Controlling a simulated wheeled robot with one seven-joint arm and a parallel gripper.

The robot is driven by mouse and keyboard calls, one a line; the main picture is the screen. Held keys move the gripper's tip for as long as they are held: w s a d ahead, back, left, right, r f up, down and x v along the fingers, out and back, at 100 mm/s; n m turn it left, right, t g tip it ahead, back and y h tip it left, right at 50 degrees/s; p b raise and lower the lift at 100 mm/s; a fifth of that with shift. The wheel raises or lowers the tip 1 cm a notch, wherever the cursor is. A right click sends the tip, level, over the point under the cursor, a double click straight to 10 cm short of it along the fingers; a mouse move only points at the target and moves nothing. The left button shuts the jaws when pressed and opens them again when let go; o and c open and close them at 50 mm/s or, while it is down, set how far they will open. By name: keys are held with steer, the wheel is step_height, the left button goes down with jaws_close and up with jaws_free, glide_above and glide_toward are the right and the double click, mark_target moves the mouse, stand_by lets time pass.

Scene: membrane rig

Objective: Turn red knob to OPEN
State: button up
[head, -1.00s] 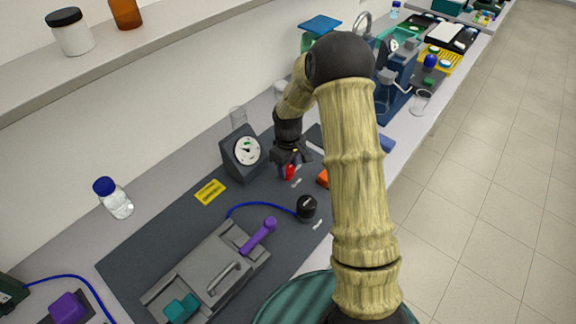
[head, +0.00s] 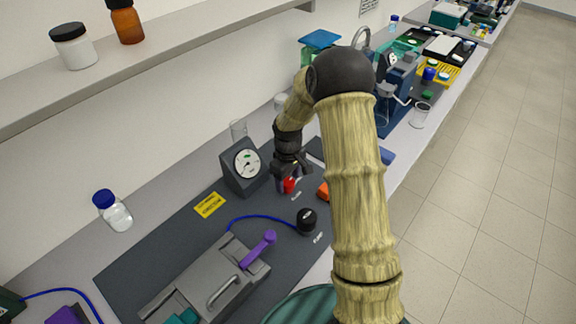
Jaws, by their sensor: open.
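The red knob (head: 289,185) stands on the dark rig mat (head: 190,238), to the right of the pressure gauge (head: 247,163). My gripper (head: 290,176) points down right at the knob and partly hides it. The jaws are open, and the knob shows at or just below the fingertips. I cannot tell whether the fingers touch it. Small white labels lie beside the knob, too small to read, so its setting cannot be told.
A black pump bulb (head: 306,220) with a blue tube, a grey membrane cell (head: 215,283) with a purple lever (head: 259,249), and an orange object (head: 323,192) are nearby. A blue-capped bottle (head: 114,211) stands left. My arm covers the right side.

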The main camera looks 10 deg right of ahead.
mark_target(288, 181)
step_height(288, 181, up, 17)
steer(key=b, duration=0.2)
stand_by(0.3)
steer(key=shift+r, duration=0.1)
steer(key=s+f+m+t, duration=0.1)
steer(key=s+f+m, duration=0.1)
steer(key=s, duration=0.8)
steer(key=s+f+m+t, duration=0.1)
steer(key=s+m, duration=0.4)
steer(key=s, duration=0.5)
steer(key=shift+s+f+t, duration=0.3)
steer(key=shift+s+f, duration=0.1)
steer(key=shift+f, duration=0.5)
